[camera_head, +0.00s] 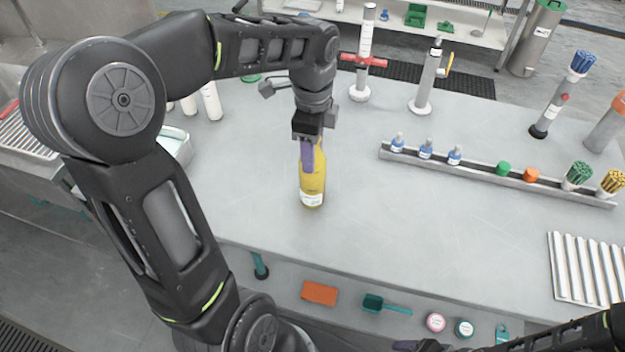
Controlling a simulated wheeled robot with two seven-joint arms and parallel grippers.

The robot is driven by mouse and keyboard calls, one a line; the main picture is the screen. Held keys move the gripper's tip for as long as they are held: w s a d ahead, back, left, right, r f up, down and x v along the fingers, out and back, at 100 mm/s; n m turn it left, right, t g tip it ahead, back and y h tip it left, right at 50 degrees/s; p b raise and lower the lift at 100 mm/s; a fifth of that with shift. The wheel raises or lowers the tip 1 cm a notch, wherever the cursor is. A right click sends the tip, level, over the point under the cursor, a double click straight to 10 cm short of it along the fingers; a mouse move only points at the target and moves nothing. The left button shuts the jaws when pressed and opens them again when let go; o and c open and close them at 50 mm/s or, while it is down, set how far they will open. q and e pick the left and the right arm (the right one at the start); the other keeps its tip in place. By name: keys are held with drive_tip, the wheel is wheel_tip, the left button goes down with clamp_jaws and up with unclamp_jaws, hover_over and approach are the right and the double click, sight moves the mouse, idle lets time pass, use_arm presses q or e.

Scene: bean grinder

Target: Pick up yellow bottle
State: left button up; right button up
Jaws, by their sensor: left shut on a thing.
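The yellow bottle (313,188) stands upright on the grey table (275,225), near the middle of the view, with a pale label low on its side. My left gripper (308,155) comes down on it from above and is shut on its upper part. The purple finger covers part of the bottle, and its top is hidden by the gripper. My right arm shows only at the bottom right edge; a dark part near the bottom may belong to its gripper, but the jaws cannot be made out.
A metal rack (480,172) with small blue-topped bottles, caps and brush bundles stands to the right. Tall cylinders (363,60) stand at the back. White bottles (211,101) are behind my left arm. A ribbed tray (588,268) lies at right. The table around the bottle is clear.

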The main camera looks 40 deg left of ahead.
use_arm(q)
clamp_jaws()
drive_tip(key=shift+r, duration=0.15)
